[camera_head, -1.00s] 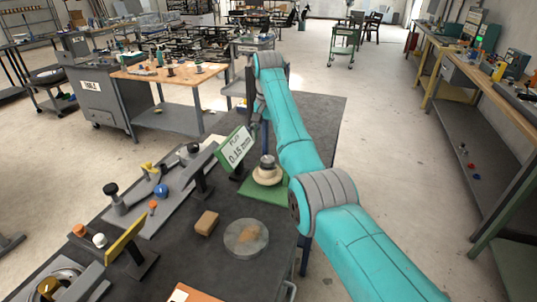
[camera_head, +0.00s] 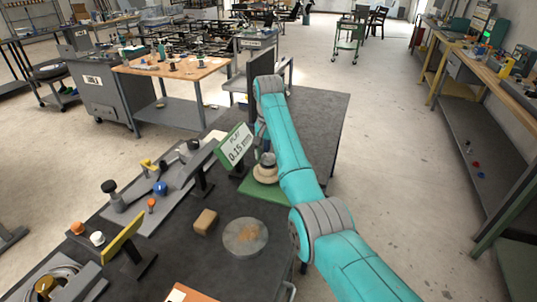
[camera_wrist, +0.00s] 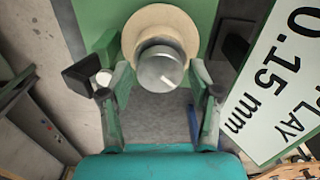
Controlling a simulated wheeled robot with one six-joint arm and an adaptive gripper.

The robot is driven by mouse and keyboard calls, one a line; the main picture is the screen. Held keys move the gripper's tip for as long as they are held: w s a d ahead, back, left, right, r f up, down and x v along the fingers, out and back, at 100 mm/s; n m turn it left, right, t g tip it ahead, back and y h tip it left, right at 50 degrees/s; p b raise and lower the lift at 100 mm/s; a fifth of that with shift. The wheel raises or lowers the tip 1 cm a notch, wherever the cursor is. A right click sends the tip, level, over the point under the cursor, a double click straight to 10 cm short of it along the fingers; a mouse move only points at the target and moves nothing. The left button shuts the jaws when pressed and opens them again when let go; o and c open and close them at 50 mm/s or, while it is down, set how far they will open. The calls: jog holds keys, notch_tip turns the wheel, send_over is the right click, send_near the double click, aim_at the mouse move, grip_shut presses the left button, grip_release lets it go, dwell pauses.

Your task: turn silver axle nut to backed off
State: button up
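The silver axle nut (camera_wrist: 160,68) is a round grey cap with a short white mark on its face. It sits on a cream round hub (camera_wrist: 160,22) on a green plate. My gripper (camera_wrist: 160,82) is open, with one green finger on each side of the nut. A gap shows between the nut and each finger. In the head view the nut (camera_head: 267,159) stands on the hub beside my teal arm, and the gripper is mostly hidden there.
A sign reading "PLAY 0.15 mm" (camera_head: 235,148) stands close left of the hub. A grey fixture with knobs (camera_head: 150,190), a small tan block (camera_head: 205,221) and a round clear disc (camera_head: 245,236) lie on the dark bench. The bench is bare behind my arm at right.

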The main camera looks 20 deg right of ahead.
jog(key=c, duration=0.7)
jog(key=shift+n, duration=0.3)
jog(key=n, duration=0.3)
jog(key=shift+n, duration=2.1)
jog(key=o, duration=1.2)
